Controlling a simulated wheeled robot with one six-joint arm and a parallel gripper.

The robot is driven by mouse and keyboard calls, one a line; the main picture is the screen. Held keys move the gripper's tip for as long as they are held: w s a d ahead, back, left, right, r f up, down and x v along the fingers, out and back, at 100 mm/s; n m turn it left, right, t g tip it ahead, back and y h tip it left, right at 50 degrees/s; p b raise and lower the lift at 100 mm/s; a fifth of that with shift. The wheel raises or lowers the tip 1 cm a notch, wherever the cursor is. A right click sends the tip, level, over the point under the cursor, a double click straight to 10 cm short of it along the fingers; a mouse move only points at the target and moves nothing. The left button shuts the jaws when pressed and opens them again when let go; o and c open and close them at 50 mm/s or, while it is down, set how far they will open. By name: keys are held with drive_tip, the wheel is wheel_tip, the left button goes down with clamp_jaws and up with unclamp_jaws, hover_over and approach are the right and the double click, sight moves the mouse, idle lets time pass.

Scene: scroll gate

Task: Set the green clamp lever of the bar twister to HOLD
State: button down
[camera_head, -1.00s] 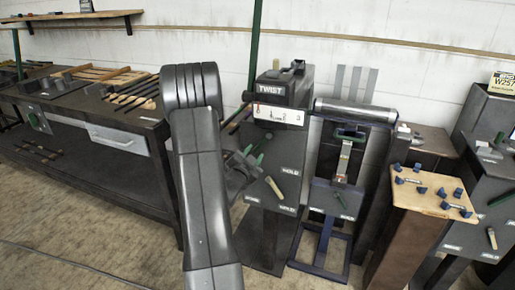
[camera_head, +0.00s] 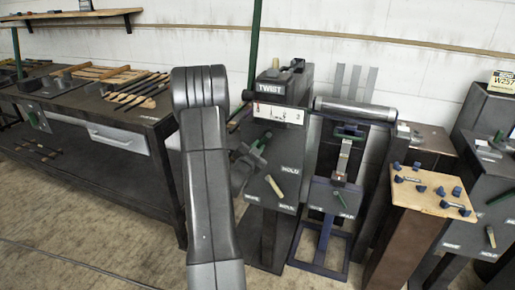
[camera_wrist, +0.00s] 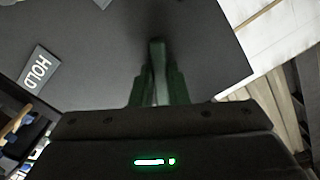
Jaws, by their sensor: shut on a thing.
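The bar twister (camera_head: 285,150) is a dark grey machine with a TWIST sign and a numbered white scale at its top. A HOLD label (camera_head: 290,168) is on the right of its front panel; it also shows at the left in the wrist view (camera_wrist: 38,70). My gripper (camera_head: 256,152) is at the left of that panel. In the wrist view my gripper (camera_wrist: 157,88) is shut on the green clamp lever (camera_wrist: 157,48), which stands upright between the fingers, apart from the HOLD label. The lever's base is hidden or too dark to make out.
A pale lever (camera_head: 274,186) sits lower on the same panel. A blue-framed machine with a roller (camera_head: 354,108) stands close to the right. A wooden-topped stand (camera_head: 433,190) is further right. A tool bench (camera_head: 90,125) is at the left.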

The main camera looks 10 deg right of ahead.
sight(281, 146)
drive_tip(key=shift+f, duration=0.15)
drive_tip(key=n+b, duration=0.1)
drive_tip(key=s+d+f+n+b, duration=0.1)
drive_tip(key=n+b, duration=0.1)
drive_tip(key=shift+d, duration=0.3)
drive_tip(key=n, duration=0.1)
drive_tip(key=s+d+n+b, duration=0.1)
drive_tip(key=n, duration=0.1)
drive_tip(key=d+n, duration=0.1)
drive_tip(key=n, duration=0.1)
drive_tip(key=shift+s+d+b, duration=0.15)
drive_tip(key=shift+s+b, duration=0.15)
drive_tip(key=shift+b, duration=0.1)
drive_tip(key=n, duration=0.1)
drive_tip(key=d+n, duration=0.1)
drive_tip(key=s+n, duration=0.1)
drive_tip(key=shift+d+r, duration=0.25)
drive_tip(key=shift+d, duration=0.05)
drive_tip(key=shift+s+d+r+n, duration=0.2)
drive_tip(key=shift+d+n, duration=0.1)
drive_tip(key=shift+n, duration=0.45)
drive_tip(key=shift+s+d+r+n, duration=0.2)
drive_tip(key=shift+d+n, duration=0.05)
drive_tip(key=shift+n, duration=0.5)
